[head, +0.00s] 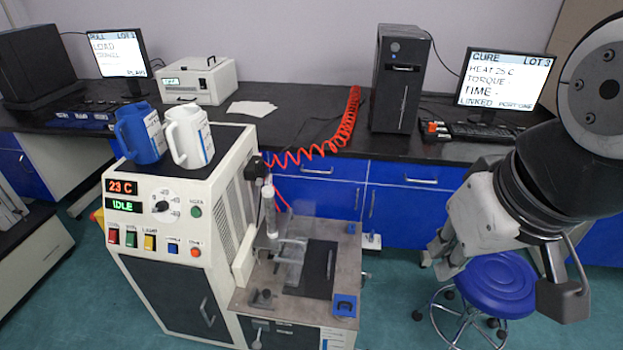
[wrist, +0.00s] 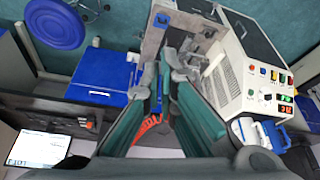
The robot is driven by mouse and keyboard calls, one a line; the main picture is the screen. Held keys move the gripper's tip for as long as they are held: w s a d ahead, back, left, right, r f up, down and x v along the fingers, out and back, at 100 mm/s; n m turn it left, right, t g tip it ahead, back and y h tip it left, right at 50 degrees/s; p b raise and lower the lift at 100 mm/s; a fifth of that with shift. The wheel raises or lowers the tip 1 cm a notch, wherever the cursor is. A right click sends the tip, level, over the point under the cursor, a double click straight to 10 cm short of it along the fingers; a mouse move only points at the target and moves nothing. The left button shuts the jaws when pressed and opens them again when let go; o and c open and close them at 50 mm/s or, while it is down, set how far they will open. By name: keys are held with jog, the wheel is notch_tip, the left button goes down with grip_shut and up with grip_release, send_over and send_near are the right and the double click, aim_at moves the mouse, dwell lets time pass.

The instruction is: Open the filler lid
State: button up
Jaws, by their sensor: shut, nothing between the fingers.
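The rheometer (head: 185,225) is a cream cabinet with a grey metal deck on its right side, and it also shows upside down in the wrist view (wrist: 235,85). The deck carries an upright cylinder (head: 269,212), a dark flat panel (head: 318,268), a small grey knob-like part (head: 263,297) and a blue square part (head: 345,305). I cannot tell which of these is the filler lid or whether it is open. My gripper (head: 442,256) hangs right of the deck, apart from it, above the blue stool. In the wrist view its fingers (wrist: 170,68) are together and empty.
A blue mug (head: 138,135) and a white mug (head: 187,137) stand on the cabinet top. A red coiled hose (head: 345,125) runs to the bench behind. A blue stool (head: 488,285) stands on the floor below my gripper. Open air lies between gripper and deck.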

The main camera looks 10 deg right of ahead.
jog(key=o, duration=0.4)
jog(key=shift+w+f, duration=0.15)
jog(key=shift+w, duration=0.05)
jog(key=shift+o, duration=0.5)
jog(key=w+a+f+n+g+b, duration=0.1)
jog(key=w+f+n+g+b, duration=0.1)
jog(key=w+f+n+b, duration=0.2)
jog(key=w+f+b, duration=0.3)
jog(key=w+f, duration=0.1)
jog(key=w, duration=0.4)
jog(key=shift+f+g+b, duration=0.25)
jog(key=shift+g+b, duration=0.05)
jog(key=shift+b, duration=0.1)
jog(key=n+g+h+b, duration=0.45)
jog(key=n+b, duration=0.65)
jog(key=b, duration=1)
send_over(344, 299)
jog(key=s+a, duration=0.1)
jog(key=s, duration=0.2)
jog(key=shift+y, duration=0.35)
notch_tip(344, 299, down, 50)
jog(key=shift+s+a+r, duration=0.1)
jog(key=shift+s+a, duration=0.05)
grip_shut()
